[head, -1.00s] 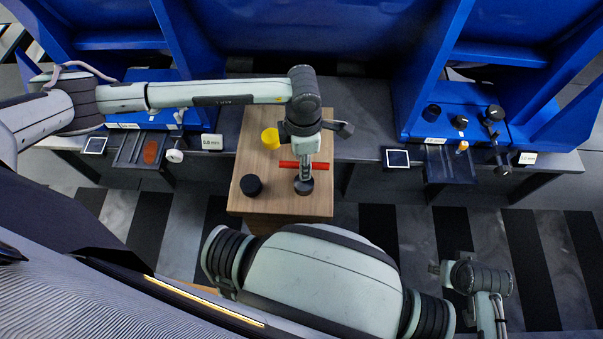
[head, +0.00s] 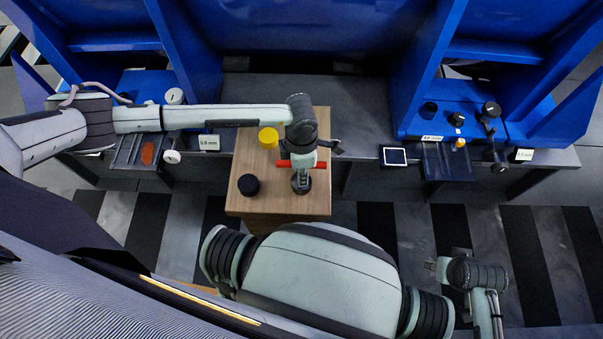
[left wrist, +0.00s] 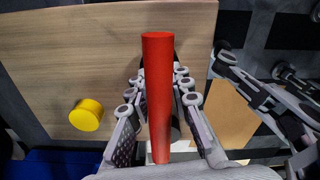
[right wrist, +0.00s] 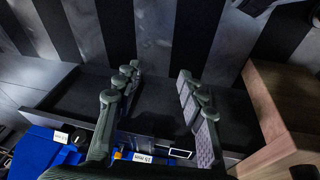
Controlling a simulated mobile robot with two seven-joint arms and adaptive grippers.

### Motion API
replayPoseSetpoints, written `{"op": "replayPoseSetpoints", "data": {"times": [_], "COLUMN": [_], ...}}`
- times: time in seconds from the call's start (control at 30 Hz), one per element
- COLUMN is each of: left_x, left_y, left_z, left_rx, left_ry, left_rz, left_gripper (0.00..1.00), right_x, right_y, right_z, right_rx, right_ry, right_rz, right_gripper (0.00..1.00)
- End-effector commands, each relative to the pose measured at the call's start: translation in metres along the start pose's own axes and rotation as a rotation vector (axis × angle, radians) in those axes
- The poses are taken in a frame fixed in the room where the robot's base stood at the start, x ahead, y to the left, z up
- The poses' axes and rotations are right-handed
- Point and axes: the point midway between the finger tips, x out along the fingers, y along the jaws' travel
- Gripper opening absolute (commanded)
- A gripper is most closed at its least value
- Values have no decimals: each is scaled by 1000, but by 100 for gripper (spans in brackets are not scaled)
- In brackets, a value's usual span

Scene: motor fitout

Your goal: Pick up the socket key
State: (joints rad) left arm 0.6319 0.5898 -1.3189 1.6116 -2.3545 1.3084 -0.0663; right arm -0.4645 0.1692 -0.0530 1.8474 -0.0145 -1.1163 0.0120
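The socket key has a red bar handle (head: 316,165) lying level above the wooden top, with a dark round part (head: 301,183) below it. My left gripper (head: 301,178) points down over its middle. In the left wrist view the red bar (left wrist: 158,90) runs lengthwise between the fingers, which stand on both sides close to it. The bar hides the space between the fingertips, so contact is unclear.
A yellow cylinder (head: 268,137) and a black cylinder (head: 248,185) stand on the wooden block (head: 240,204), left of the key. A grey bench (head: 360,130) with blue fixtures (head: 425,60) runs behind. Striped floor lies in front on the right.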

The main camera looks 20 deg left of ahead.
Motion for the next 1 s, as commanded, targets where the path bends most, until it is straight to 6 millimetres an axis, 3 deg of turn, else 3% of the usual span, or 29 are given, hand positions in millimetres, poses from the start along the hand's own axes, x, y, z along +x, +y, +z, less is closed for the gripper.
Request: {"op": "replayPoseSetpoints", "data": {"times": [0.13, 0.67, 0.87, 1.0], "left_x": [0, -3, -18, -43], "left_y": [0, 1, 1, 2], "left_z": [0, 1, 1, 1], "left_rx": [0, 0, 0, 2], "left_ry": [0, -2, -3, -5], "left_rz": [0, 1, 1, 4], "left_gripper": [0, 0, 0, 0], "right_x": [0, 2, 2, 2], "right_y": [0, -2, -2, -2], "right_z": [0, 14, 13, 12], "right_rx": [0, -3, -3, -3], "right_ry": [-1, -22, -22, -21], "right_rz": [0, -2, -2, -1], "right_gripper": [40, 40, 40, 40]}}
